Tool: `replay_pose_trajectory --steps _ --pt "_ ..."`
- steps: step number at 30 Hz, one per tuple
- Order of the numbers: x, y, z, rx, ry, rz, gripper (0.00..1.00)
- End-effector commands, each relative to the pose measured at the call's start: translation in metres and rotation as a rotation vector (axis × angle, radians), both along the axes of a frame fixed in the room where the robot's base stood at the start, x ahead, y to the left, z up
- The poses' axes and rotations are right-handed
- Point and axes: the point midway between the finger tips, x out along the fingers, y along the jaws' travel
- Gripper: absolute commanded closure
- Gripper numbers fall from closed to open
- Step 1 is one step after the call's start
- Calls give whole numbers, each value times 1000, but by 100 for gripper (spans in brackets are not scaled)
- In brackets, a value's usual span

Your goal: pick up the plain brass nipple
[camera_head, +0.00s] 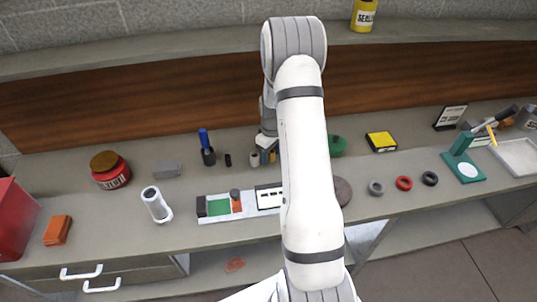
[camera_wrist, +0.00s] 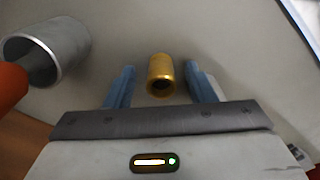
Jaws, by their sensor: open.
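The plain brass nipple (camera_wrist: 160,75) is a short gold-coloured tube in the wrist view, with its dark open end facing my gripper's palm. My gripper (camera_wrist: 161,84) is open, with one blue-grey finger on each side of the nipple. A gap shows between the nipple and each finger, so it is not clamped. In the head view my gripper (camera_head: 265,146) is at the back of the bench, partly hidden by my own arm. The nipple is too small and covered there to tell clearly.
A grey metal tube (camera_wrist: 50,48) lies close left of the fingers, beside an orange object (camera_wrist: 12,90). In the head view, a blue-topped bottle (camera_head: 207,148) and grey block (camera_head: 167,169) stand left of my gripper. A parts tray (camera_head: 232,215) lies in front; a yellow box (camera_head: 381,142) is right.

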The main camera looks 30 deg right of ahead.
Motion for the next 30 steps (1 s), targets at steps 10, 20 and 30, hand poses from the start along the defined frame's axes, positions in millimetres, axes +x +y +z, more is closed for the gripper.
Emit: replay_pose_trajectory --steps 10,20,30 --pt "0 0 0 0 0 -1 63" --pt "0 -1 0 0 0 -1 90" --pt "0 -1 1 -1 -1 -2 100"
